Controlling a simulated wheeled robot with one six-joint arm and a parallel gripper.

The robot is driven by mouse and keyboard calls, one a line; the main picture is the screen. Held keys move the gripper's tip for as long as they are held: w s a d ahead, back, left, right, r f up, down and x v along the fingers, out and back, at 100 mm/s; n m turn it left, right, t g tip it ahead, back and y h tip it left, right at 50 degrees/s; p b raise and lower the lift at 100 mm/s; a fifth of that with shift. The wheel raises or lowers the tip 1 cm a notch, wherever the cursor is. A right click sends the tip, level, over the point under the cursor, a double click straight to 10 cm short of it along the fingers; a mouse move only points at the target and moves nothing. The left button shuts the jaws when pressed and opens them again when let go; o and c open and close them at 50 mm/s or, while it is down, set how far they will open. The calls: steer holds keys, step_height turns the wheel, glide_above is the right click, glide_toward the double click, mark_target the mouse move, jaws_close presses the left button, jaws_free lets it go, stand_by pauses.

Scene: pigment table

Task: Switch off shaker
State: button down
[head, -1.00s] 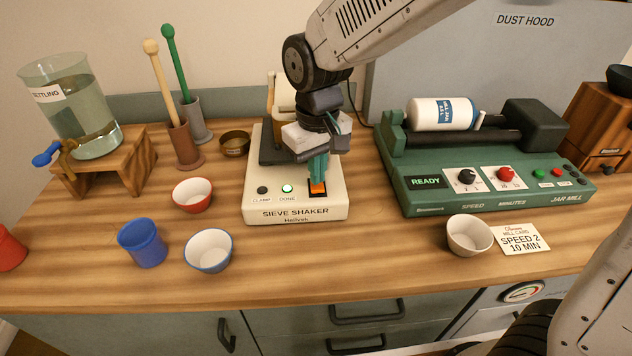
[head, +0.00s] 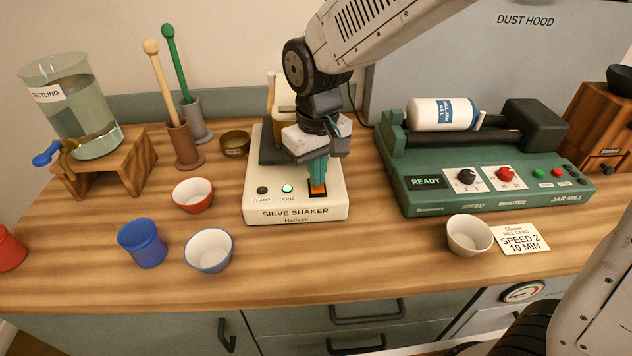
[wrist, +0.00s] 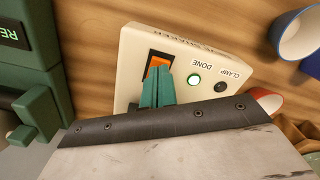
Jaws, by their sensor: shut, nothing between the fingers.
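The sieve shaker (head: 270,207) is a cream box on the table, its front panel labelled SIEVE SHAKER. Its orange rocker switch (head: 318,188) sits at the right of the panel, and it also shows in the wrist view (wrist: 155,64). The DONE lamp (head: 287,188) glows pale green, with the dark CLAMP button (head: 262,190) to its left. My gripper (head: 317,180) is shut and empty, its teal fingertips right at the switch. In the wrist view the fingertips (wrist: 158,75) cover part of the orange rocker. I cannot tell whether they touch it.
The green jar mill (head: 440,200) stands right of the shaker, its display reading READY. A red bowl (head: 192,195), a blue-rimmed bowl (head: 209,250) and a blue jar (head: 142,243) stand to the left. A cream cup (head: 469,236) stands front right. The table directly before the shaker is clear.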

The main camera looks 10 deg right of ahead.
steer(key=shift+f, duration=0.7)
stand_by(0.3)
steer(key=shift+r, duration=3.5)
steer(key=s+d+r+m, duration=0.2)
steer(key=s+d, duration=0.7)
steer(key=d, duration=0.1)
steer(key=s+d+r+m+t, duration=0.1)
steer(key=s+d+r+m, duration=0.1)
steer(key=s+d, duration=0.8)
steer(key=shift+s+d+r+m, duration=0.25)
steer(key=shift+d+m, duration=0.15)
steer(key=shift+m, duration=0.4)
